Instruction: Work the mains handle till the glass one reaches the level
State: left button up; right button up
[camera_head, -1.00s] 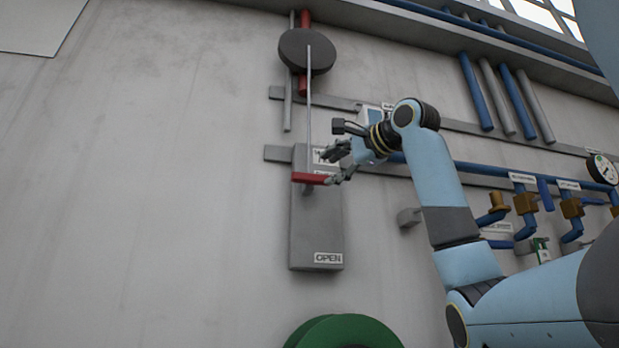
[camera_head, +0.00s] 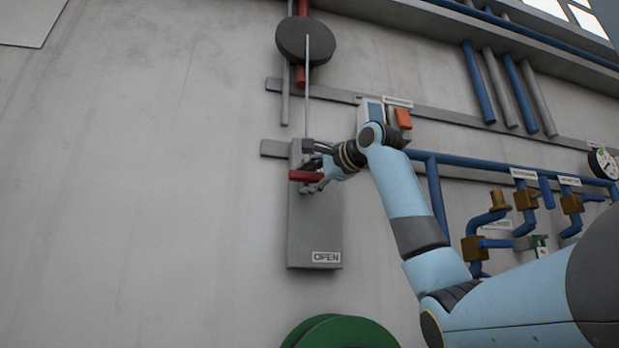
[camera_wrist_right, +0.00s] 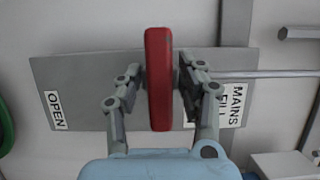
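The mains handle is a red bar (camera_head: 305,176) on the front of a grey upright box (camera_head: 314,235) labelled OPEN at its lower end. A thin rod rises from it to a dark round wheel (camera_head: 305,42). My right gripper (camera_head: 318,173) is at the handle. In the right wrist view the red bar (camera_wrist_right: 158,85) stands between the fingers of my right gripper (camera_wrist_right: 162,85). The fingers are spread on both sides, with narrow gaps to the bar. A MAINS label (camera_wrist_right: 236,105) is partly hidden by a finger. My left gripper is out of view. No sight glass is clearly visible.
Blue pipes with brass valves (camera_head: 526,200) and a round gauge (camera_head: 603,163) are on the wall at right. A box with an orange part (camera_head: 403,118) is behind my right wrist. A green wheel (camera_head: 340,332) is below.

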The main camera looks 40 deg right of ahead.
grip_shut()
notch_tip(320, 180, down, 4)
jog(key=b, duration=0.3)
jog(key=shift+r, duration=0.2)
jog(key=o, duration=0.5)
grip_release()
jog(key=shift+o, duration=0.2)
jog(key=shift+s, duration=0.1)
